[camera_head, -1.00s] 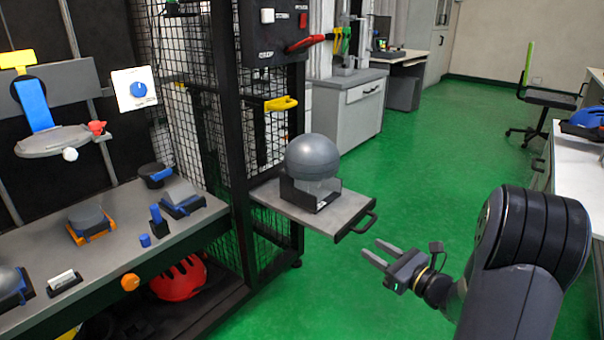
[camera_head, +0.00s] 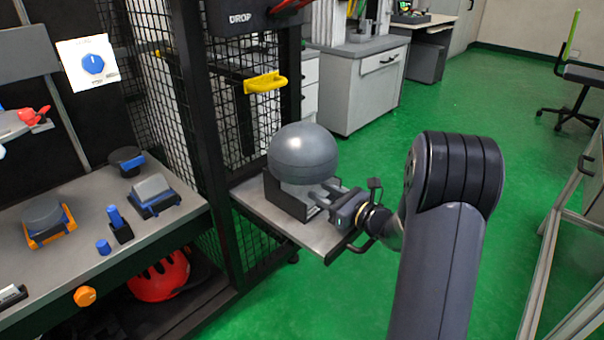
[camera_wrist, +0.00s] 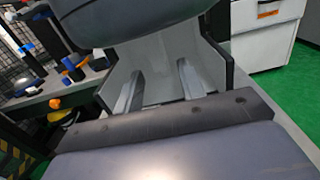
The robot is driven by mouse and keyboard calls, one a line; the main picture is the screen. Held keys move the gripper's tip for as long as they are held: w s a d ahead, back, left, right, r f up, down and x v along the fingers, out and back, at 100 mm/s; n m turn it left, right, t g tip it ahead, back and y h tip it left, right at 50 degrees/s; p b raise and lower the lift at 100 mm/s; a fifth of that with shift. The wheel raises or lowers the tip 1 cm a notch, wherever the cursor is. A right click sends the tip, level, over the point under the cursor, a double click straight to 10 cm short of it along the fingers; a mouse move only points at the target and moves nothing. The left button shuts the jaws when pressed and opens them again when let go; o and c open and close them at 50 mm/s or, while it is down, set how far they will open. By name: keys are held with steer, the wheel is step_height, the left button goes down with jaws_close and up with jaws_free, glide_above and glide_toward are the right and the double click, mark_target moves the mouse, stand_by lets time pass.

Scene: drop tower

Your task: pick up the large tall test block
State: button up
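A large grey block with a smooth dome-shaped top (camera_head: 303,152) stands upright in a dark holder (camera_head: 286,198) on a pull-out shelf. I take it to be the large tall test block. In the wrist view the dome underside (camera_wrist: 125,18) is at the top, with a paler grey body (camera_wrist: 157,62) below it. My gripper (camera_head: 324,189) is at the front right of the holder, below the dome. In the wrist view its two fingers (camera_wrist: 158,88) are apart and point at the pale body. I cannot tell whether they touch it.
The shelf (camera_head: 318,236) has a handle at its front. A mesh cage frame (camera_head: 205,150) and a yellow handle (camera_head: 265,82) stand close on the left. A bench (camera_head: 75,200) at left holds several smaller blocks. Green floor (camera_head: 420,110) is free beyond.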

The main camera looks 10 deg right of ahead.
mark_target(309, 187)
steer(key=shift+b+x, duration=0.75)
steer(key=shift+x, duration=1.85)
steer(key=shift+c, duration=0.4)
jaws_close()
steer(key=shift+r, duration=0.15)
